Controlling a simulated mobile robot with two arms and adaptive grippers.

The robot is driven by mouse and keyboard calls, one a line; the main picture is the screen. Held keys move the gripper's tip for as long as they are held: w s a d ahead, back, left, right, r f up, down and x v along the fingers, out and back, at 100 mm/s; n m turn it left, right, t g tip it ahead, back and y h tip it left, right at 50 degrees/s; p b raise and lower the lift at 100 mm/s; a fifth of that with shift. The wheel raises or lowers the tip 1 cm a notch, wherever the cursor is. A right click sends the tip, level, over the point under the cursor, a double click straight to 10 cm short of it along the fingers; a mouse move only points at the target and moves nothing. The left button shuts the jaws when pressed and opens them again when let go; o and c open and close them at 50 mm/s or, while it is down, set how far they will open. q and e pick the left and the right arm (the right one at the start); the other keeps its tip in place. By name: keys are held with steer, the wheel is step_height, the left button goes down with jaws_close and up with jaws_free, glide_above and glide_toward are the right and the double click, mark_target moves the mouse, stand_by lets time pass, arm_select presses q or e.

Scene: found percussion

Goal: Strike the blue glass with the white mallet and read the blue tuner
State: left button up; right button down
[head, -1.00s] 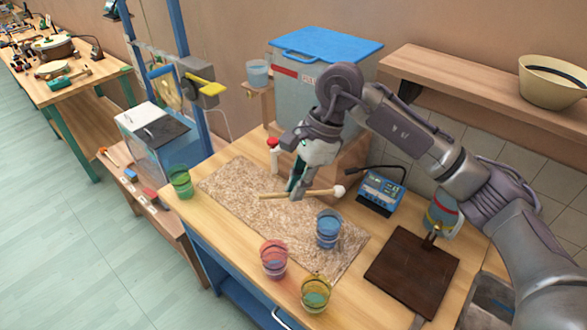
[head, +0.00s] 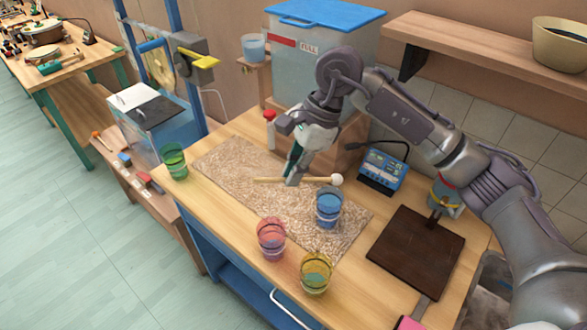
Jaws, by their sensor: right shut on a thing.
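The blue glass (head: 328,209) stands upright on the right part of the beige mat (head: 225,168). My right gripper (head: 292,180) is shut on the wooden handle of the white mallet (head: 336,180). The mallet lies roughly level across the picture, its white head to the right, just behind the glass's rim in this view. I cannot tell the exact gap between head and glass. The blue tuner (head: 383,170) stands at the back of the table, right of the mallet; its display is too small to read. My left gripper is not in view.
A red glass (head: 271,239) and a yellow glass (head: 316,272) stand at the front; a green glass (head: 173,161) is at the left. A dark board (head: 415,252) lies at the right.

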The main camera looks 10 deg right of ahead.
stand_by(0.3)
step_height(320, 180, down, 7)
steer(key=d+y+b, duration=0.1)
steer(key=y+b, duration=0.1)
steer(key=b, duration=0.7)
step_height(320, 180, up, 7)
steer(key=p, duration=0.4)
steer(key=shift+d+r+p, duration=0.1)
steer(key=shift+p, duration=0.2)
steer(key=shift+f, duration=0.25)
steer(key=shift+w, duration=0.1)
stand_by(0.3)
